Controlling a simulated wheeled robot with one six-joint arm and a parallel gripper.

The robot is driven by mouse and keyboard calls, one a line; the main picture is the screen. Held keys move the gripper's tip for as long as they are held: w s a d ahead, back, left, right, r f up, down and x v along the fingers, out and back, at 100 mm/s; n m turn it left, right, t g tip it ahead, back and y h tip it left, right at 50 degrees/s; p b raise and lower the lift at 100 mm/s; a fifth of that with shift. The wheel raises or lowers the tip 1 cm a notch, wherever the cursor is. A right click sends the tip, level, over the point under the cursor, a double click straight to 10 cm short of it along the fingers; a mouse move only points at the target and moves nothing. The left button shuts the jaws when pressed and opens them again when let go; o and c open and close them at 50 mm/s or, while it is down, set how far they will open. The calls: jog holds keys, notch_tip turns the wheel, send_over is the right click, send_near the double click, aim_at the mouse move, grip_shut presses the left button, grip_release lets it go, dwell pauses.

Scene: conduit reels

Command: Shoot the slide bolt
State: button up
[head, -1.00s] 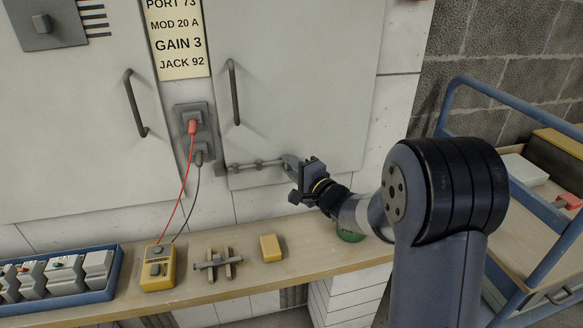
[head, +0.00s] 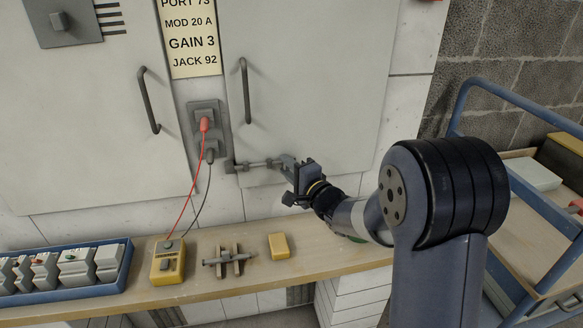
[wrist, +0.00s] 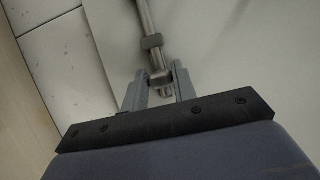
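The slide bolt (head: 257,164) is a grey horizontal rod in brackets, low on the right cabinet door (head: 310,70). Its left end lies at the door's left edge, by the frame. My gripper (head: 290,178) is at the bolt's right end. In the wrist view the bolt's rod (wrist: 147,22) runs down from the top through a collar, and its end knob (wrist: 161,82) sits between my two fingers (wrist: 160,88). The fingers stand close on both sides of the knob and look shut on it; the contact itself is partly hidden.
A bench (head: 215,285) below holds a yellow meter (head: 167,262) with leads to a wall socket (head: 207,118), a small clamp-like fixture (head: 230,260), a yellow block (head: 279,246) and a blue tray (head: 122,274). A blue cart (head: 520,185) stands at right.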

jog(key=o, duration=0.4)
jog(key=p+v, duration=0.1)
jog(key=v, duration=0.9)
jog(key=shift+s+d+p, duration=0.2)
jog(key=shift+s+p, duration=0.1)
jog(key=shift+p, duration=0.1)
jog(key=b+x, duration=0.2)
jog(key=x, duration=0.9)
jog(key=shift+f, duration=0.1)
jog(key=shift+w+d, duration=0.25)
jog(key=shift+d, duration=0.75)
